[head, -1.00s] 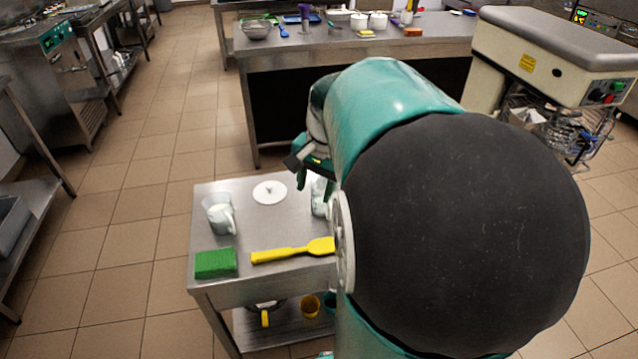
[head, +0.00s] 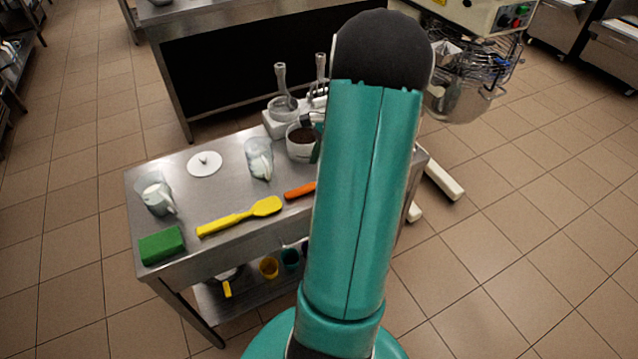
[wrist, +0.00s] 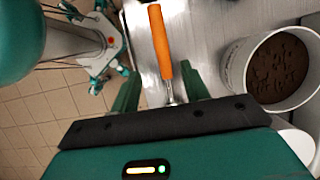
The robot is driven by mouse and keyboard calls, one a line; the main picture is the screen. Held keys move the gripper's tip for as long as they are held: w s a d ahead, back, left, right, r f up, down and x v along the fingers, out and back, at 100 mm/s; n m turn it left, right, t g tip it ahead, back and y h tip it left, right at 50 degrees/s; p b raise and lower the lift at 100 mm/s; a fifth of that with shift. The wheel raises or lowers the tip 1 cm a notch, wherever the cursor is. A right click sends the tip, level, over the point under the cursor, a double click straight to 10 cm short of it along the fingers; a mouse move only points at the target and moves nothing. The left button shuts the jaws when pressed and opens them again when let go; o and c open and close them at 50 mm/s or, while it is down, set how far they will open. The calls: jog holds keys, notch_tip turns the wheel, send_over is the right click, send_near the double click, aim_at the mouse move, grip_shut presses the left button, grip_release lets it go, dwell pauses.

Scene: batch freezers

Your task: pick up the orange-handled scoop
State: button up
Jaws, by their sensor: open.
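The orange-handled scoop (head: 300,190) lies on the steel table, its orange handle end showing left of my arm in the head view and the rest hidden behind it. In the wrist view the orange handle (wrist: 160,42) runs upward from a thin metal shaft. My gripper (wrist: 159,78) is open, with one green finger on each side of the scoop's line and nothing held. The scoop's working end is hidden below the gripper body. I cannot tell the height gap between fingers and handle. In the head view my arm hides most of the gripper.
A tub of brown powder (head: 301,150) stands close beside the gripper, also right in the wrist view (wrist: 233,72). On the steel table (head: 233,169) are a yellow spatula (head: 240,216), green sponge (head: 161,245), jugs (head: 259,160) and a white lid (head: 204,163).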

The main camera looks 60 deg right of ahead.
aim_at(310, 185)
jog(key=x, duration=0.7)
jog(key=shift+w+f, duration=0.15)
jog(key=shift+f, duration=0.1)
grip_shut()
jog(key=shift+d, duration=0.1)
